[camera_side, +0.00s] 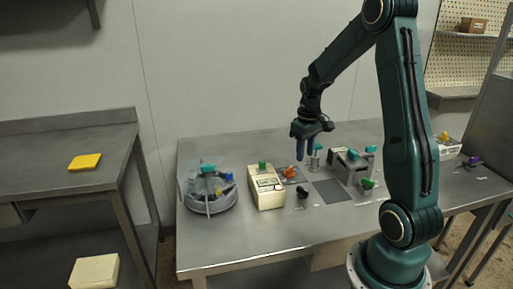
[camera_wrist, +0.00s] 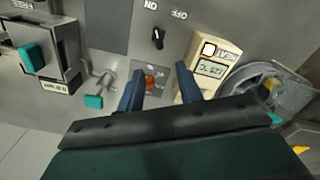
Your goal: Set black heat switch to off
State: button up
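The black heat switch (camera_side: 302,193) is a small knob on the steel table, right of the cream control box in the side view. In the wrist view the black switch (camera_wrist: 157,39) shows near the top, with ON and OFF labels beyond it. Its pale mark points up, seemingly nearer the ON label (camera_wrist: 151,5) than the OFF label (camera_wrist: 179,14). My gripper (camera_side: 305,156) hangs above the table, behind the switch and apart from it. In the wrist view my gripper (camera_wrist: 158,82) has its two blue fingers spread, with nothing held.
An orange knob (camera_wrist: 151,83) lies below the fingers. The cream box (camera_side: 267,188) with a display and a round grey vessel (camera_side: 208,206) stand left. A grey device with teal and green handles (camera_side: 349,168) stands right. A dark flat plate (camera_side: 331,192) lies between.

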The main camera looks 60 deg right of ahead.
aim_at(302, 188)
jog(key=shift+d+f, duration=0.15)
jog(key=shift+f, duration=0.05)
jog(key=shift+f, duration=6.85)
grip_shut()
